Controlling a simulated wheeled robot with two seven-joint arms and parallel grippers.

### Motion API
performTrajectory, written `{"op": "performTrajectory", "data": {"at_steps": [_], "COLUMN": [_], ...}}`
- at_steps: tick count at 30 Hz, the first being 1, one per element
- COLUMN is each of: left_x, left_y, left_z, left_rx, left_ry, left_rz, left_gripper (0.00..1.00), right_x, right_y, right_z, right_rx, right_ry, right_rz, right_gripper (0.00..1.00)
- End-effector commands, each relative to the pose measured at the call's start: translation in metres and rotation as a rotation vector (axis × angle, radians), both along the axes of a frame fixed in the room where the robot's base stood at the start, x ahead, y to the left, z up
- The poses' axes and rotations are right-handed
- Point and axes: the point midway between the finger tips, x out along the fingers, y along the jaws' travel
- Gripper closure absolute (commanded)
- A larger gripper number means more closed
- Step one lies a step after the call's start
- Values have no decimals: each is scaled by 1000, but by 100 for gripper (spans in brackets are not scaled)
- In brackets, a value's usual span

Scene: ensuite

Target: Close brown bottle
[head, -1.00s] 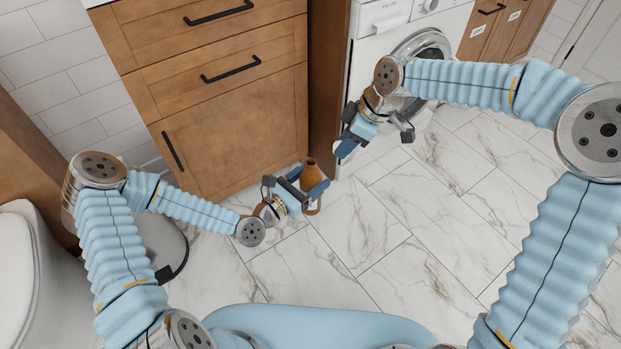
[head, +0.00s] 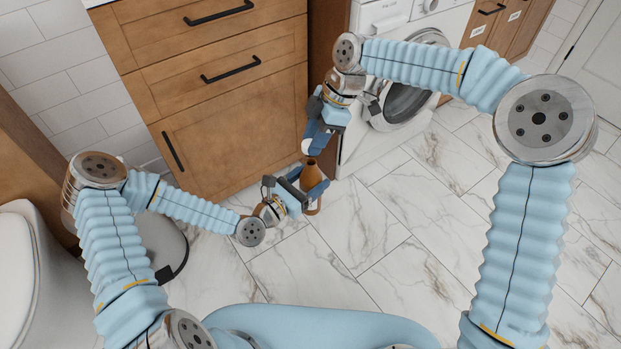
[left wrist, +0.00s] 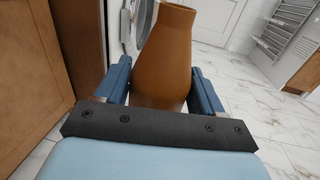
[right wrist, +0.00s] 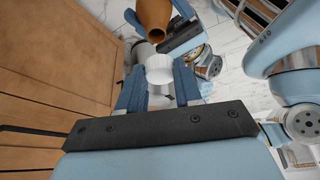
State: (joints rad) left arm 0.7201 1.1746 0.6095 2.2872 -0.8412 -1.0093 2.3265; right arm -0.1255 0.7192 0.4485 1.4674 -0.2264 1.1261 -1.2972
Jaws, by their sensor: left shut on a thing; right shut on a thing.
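The brown bottle (head: 311,176) is held above the floor in my left gripper (head: 305,190), roughly upright with its open neck up. In the left wrist view the bottle (left wrist: 165,60) stands between the two blue fingers. My right gripper (head: 318,140) is shut on a white cap (right wrist: 159,68), seen between its fingertips in the right wrist view. In the head view the cap (head: 306,146) shows just above the bottle's mouth, slightly to the left. In the right wrist view the bottle's neck (right wrist: 153,15) lies beyond the cap, with a gap between them.
A wooden cabinet (head: 235,130) with drawers stands close behind the grippers. A white washing machine (head: 360,150) stands to its right. A toilet (head: 30,270) is at the left edge. The marble-tiled floor (head: 400,240) in front is clear.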

Motion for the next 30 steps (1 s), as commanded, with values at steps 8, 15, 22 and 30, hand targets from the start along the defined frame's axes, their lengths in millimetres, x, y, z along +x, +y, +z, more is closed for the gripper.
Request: {"op": "performTrajectory", "data": {"at_steps": [8, 15, 22, 30], "left_x": [0, 0, 0, 0], "left_y": [0, 0, 0, 0], "left_z": [1, 1, 1, 1], "left_rx": [-1, -1, -1, -1], "left_ry": [-2, -3, -2, -2], "left_rz": [0, 0, 0, 0], "left_gripper": [100, 100, 100, 100], "right_x": [0, 0, 2, 2], "right_y": [0, 0, -4, -4], "right_z": [-25, -29, -27, -27], "right_rx": [0, 0, 1, 1], "right_ry": [0, -1, 5, 4], "right_rz": [-1, 0, -2, -1], "right_gripper": [94, 94, 94, 94]}}
